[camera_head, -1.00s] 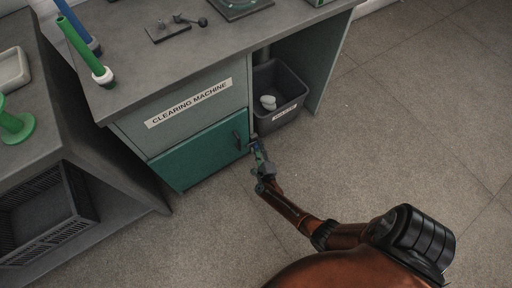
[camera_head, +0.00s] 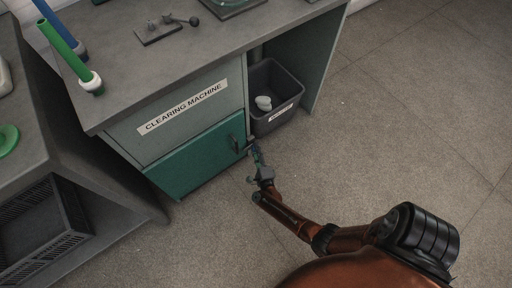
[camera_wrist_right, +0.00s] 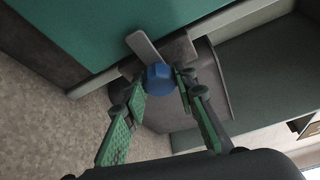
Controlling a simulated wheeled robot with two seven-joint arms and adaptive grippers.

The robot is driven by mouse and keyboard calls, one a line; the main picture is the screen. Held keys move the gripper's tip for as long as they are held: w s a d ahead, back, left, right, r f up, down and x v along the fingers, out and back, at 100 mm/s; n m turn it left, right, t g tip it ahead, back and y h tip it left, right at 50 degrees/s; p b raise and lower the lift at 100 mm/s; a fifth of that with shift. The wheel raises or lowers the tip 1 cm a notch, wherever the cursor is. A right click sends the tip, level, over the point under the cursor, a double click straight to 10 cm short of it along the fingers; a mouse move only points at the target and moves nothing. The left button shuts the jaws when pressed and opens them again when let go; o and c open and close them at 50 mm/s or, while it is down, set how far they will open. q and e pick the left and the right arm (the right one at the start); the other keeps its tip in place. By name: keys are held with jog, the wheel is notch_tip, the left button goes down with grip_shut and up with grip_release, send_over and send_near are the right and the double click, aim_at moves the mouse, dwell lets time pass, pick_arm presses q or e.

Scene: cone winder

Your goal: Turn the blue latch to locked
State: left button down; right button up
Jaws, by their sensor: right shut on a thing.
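The blue latch (camera_wrist_right: 160,78) shows in the right wrist view as a faceted blue knob. A grey bar (camera_wrist_right: 143,46) runs from behind it, up and left over the edge of the teal door. In the head view the latch is too small and covered to make out. My right gripper (camera_wrist_right: 163,82) has its green fingers on both sides of the knob and is shut on it. In the head view the right gripper (camera_head: 256,157) is at the right edge of the teal door (camera_head: 195,160). My left gripper is not in view.
The door's dark handle (camera_head: 235,143) is just left of the gripper. A grey bin (camera_head: 276,98) with white pieces inside stands in the open bay behind it. The clearing machine bench top (camera_head: 190,45) is above. The floor on the right is clear.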

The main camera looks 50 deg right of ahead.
jog(key=o, duration=1.2)
jog(key=shift+c, duration=0.2)
jog(key=v, duration=0.7)
jog(key=shift+a, duration=0.2)
jog(key=shift+s, duration=0.15)
